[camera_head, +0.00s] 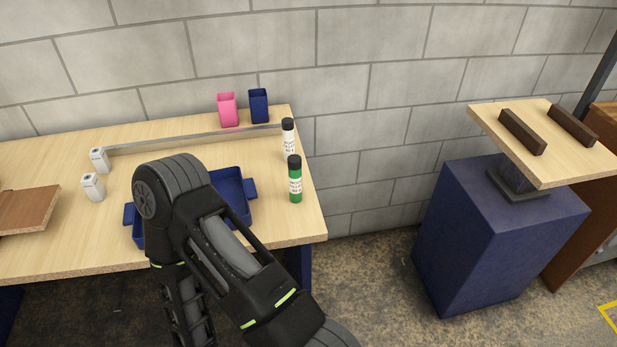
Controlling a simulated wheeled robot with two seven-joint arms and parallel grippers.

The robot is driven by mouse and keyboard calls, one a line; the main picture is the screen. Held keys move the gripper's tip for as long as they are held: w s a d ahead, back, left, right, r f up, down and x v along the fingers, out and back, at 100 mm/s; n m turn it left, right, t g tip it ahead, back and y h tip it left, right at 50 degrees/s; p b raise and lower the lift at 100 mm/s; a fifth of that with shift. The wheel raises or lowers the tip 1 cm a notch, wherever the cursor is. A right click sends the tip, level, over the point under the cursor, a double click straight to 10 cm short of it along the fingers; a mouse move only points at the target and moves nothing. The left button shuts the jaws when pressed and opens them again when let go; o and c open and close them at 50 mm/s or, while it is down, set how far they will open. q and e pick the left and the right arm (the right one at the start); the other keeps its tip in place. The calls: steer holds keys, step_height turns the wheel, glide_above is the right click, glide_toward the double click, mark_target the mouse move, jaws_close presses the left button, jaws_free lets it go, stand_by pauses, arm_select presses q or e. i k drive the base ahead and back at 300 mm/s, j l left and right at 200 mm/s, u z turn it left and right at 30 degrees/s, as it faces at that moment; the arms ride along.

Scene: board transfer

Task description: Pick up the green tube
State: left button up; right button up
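The green tube (295,188) stands upright near the right edge of the wooden table (285,229). It has a black cap and a white label with dark print; its lower part is green. One of my arms reaches in from the bottom, and its bent joint is over the blue tray, left of the tube and apart from it. Neither of my grippers shows in the head view, so whether they are open or shut is hidden.
A similar black-capped tube (288,141) stands just behind the green one. The blue tray (249,188) is partly hidden by my arm. Pink (228,110) and navy (258,106) cups stand at the back. A blue pedestal (480,240) stands right, across a floor gap.

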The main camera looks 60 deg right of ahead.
mark_target(294, 160)
steer(key=z, duration=2.1)
steer(key=i+j+z, duration=0.15)
steer(key=z, duration=0.15)
steer(key=i+j, duration=0.25)
